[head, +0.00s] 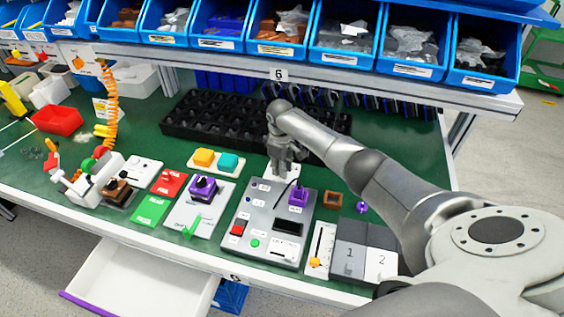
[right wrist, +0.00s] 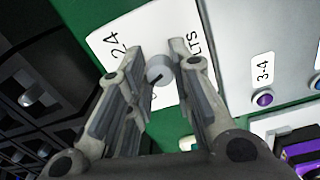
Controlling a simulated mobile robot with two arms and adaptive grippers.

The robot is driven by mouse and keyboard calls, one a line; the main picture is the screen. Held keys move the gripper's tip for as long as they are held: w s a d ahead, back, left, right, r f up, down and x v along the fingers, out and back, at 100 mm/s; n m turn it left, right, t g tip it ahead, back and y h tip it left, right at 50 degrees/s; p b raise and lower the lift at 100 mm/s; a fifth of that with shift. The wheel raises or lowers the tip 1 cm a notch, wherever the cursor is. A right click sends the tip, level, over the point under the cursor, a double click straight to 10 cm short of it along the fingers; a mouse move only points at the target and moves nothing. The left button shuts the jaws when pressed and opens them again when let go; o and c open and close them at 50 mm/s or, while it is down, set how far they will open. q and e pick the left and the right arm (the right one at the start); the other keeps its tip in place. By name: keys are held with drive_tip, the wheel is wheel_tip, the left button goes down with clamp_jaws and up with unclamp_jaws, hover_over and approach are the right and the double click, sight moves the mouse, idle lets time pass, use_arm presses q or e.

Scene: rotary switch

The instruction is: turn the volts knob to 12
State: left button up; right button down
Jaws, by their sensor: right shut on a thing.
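The volts knob (right wrist: 160,70) is a small round grey knob on a white plate (right wrist: 138,32) in the right wrist view. The plate shows "24" at its upper left and the letters "LTS" at its right; the rest of the print is partly covered. My right gripper (right wrist: 158,74) is shut on the knob, one finger on each side. In the head view my right gripper (head: 284,170) points down over the back of the workbench's middle and hides the knob. The pointer's setting cannot be read. My left gripper is in neither view.
A grey control panel (head: 262,222) with buttons and a purple part stands just in front. A black tray (head: 205,121) lies behind. Blue bins (head: 218,44) line the shelf above. A purple switch (head: 203,187) and coloured blocks are to the left.

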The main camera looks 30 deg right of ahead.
drive_tip(key=shift+m+p, duration=0.95)
drive_tip(key=shift+m, duration=1.15)
drive_tip(key=c, duration=1.3)
unclamp_jaws()
drive_tip(key=shift+o, duration=0.2)
wheel_tip(320, 180, up, 12)
drive_tip(key=shift+a, duration=0.25)
